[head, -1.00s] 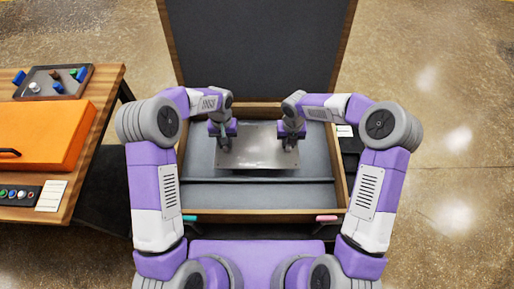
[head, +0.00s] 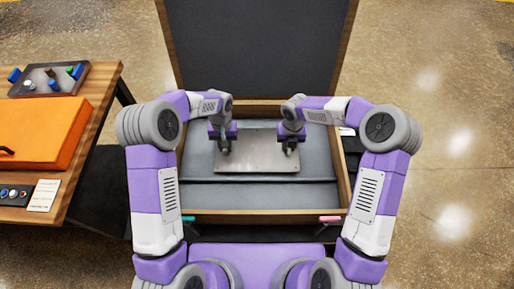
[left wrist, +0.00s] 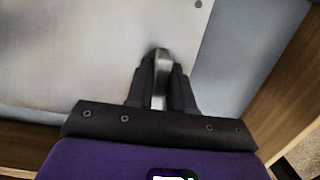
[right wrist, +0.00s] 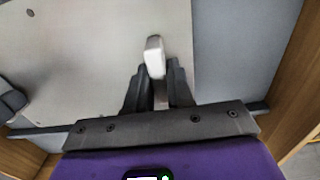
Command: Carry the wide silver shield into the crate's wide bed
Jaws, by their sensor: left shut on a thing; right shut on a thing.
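The wide silver shield (head: 257,153) is a flat, level-looking plate over the rear, wide bed (head: 200,160) of the open crate (head: 262,216). My left gripper (head: 224,148) is shut on a small tab at the shield's left side; the tab shows between the fingers in the left wrist view (left wrist: 161,85). My right gripper (head: 291,138) is shut on a tab at the right side, seen in the right wrist view (right wrist: 156,75). The shield lies within the crate's walls. I cannot tell whether its underside touches the bed floor.
A divider (head: 315,181) separates the wide bed from a narrower, empty front bed (head: 260,196). The raised lid (head: 258,45) stands behind. A wooden table (head: 95,135) at left holds an orange case (head: 40,130) and a tray of small parts (head: 48,80).

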